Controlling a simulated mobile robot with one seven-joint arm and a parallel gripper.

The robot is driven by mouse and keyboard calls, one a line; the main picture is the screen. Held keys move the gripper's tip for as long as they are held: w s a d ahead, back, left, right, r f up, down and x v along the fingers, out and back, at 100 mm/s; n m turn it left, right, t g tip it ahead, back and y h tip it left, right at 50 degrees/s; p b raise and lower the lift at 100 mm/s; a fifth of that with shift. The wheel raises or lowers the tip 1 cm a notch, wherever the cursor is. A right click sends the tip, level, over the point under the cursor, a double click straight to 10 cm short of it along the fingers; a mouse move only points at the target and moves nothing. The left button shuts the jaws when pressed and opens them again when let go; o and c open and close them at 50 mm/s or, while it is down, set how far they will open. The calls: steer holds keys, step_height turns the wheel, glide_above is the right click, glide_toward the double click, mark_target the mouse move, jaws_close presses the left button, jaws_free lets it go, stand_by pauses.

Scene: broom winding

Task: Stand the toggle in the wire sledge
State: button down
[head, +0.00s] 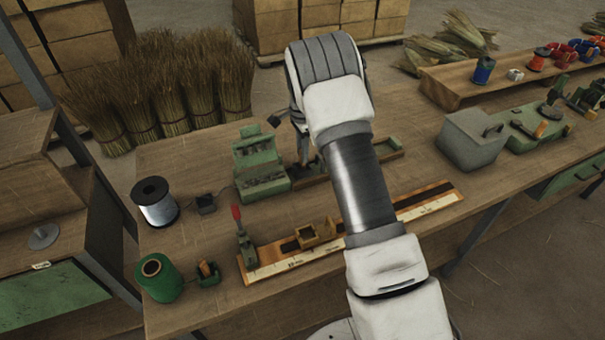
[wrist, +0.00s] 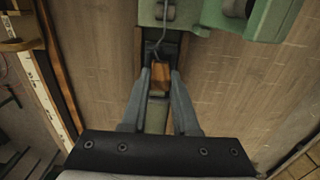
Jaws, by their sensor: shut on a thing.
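In the wrist view the toggle (wrist: 161,74), a small orange-brown block, is between the fingertips of my gripper (wrist: 160,82), which is shut on it. A thin grey wire (wrist: 157,47) runs from the green machine (wrist: 210,14) towards it. Below them is a narrow wooden channel (wrist: 138,48) with a green part (wrist: 156,116) in it, which looks like the wire sledge. I cannot tell whether the toggle touches it or is seated. In the head view my gripper (head: 303,155) is beside the green machine (head: 260,160), above the channel (head: 388,154); the toggle is hidden there.
A wire spool (head: 155,201) and a green twine spool (head: 160,277) stand at the bench's left. A small green holder (head: 208,275) holds a wooden piece. A ruled board (head: 440,203) with a yellow frame (head: 318,233) lies in front. A grey box (head: 470,140) is at right.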

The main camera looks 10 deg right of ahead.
steer(key=shift+f+b, duration=0.5)
steer(key=shift+f, duration=0.45)
steer(key=c, duration=0.6)
jaws_free()
steer(key=shift+r, duration=0.1)
step_height(320, 180, up, 17)
steer(key=shift+r+p, duration=0.15)
steer(key=shift+p, duration=0.3)
